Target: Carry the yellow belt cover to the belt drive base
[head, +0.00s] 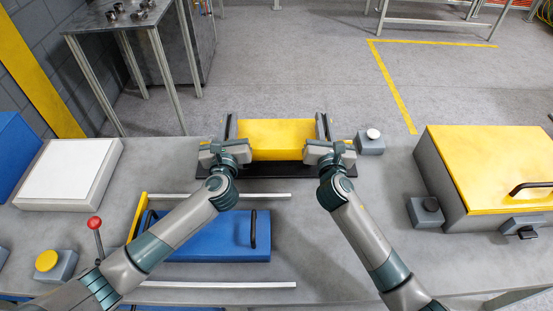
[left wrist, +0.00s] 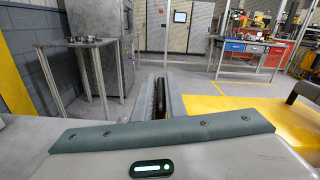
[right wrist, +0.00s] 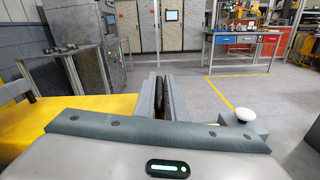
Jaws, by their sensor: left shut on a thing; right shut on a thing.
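The yellow belt cover (head: 275,138) is at the back middle of the table in the head view, between my two grippers. The gripped parts are mostly hidden. The cover also shows in the left wrist view (left wrist: 235,115) and the right wrist view (right wrist: 75,115).
A blue panel with black handles (head: 215,238) lies between light rails in front. A box with a yellow lid (head: 490,160) stands at right. A white-button box (head: 371,142) sits right of the base. A white pad (head: 70,170) and yellow button (head: 47,260) are at left.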

